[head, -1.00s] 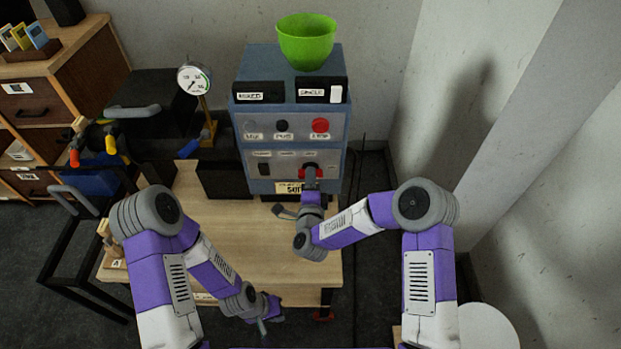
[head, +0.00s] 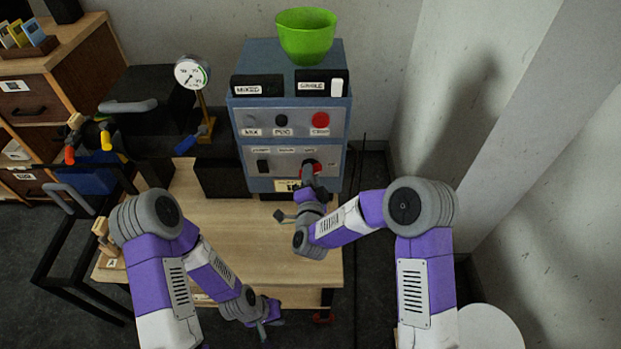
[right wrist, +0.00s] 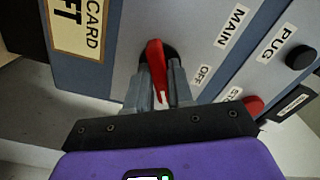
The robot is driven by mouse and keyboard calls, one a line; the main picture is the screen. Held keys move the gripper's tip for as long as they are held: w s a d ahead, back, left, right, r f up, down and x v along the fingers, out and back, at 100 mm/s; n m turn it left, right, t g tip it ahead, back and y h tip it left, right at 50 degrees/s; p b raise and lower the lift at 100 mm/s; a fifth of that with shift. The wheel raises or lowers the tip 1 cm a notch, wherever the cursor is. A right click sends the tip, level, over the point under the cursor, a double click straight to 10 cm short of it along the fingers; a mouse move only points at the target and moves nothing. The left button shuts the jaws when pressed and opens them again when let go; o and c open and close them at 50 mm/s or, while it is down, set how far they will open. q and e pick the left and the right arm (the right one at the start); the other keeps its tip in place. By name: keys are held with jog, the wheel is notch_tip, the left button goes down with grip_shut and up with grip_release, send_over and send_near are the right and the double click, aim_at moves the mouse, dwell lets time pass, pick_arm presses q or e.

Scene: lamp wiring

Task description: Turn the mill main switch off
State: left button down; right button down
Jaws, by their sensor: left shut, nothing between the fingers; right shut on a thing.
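The main switch is a red handle (right wrist: 156,70) on the lower panel of the grey-blue mill control box (head: 242,170). In the right wrist view it stands beside the MAIN and OFF labels, its tip angled to the lower right in that picture. In the head view its red part (head: 312,165) shows behind my right gripper (head: 308,174). My right gripper also shows in the right wrist view (right wrist: 157,85), with its fingers shut on the red handle.
A red button (head: 320,120) and a dark PUG knob (head: 281,120) sit above the switch. A green bowl (head: 306,40) stands on the box. A gauge (head: 191,73) stands to the left. The wooden tabletop (head: 220,230) is mostly bare.

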jog(key=shift+n+b, duration=1.45)
jog(key=shift+n, duration=4.55)
jog(key=c, duration=1.1)
grip_release()
jog(key=s+p, duration=0.1)
jog(key=s, duration=0.6)
jog(key=shift+s, duration=0.3)
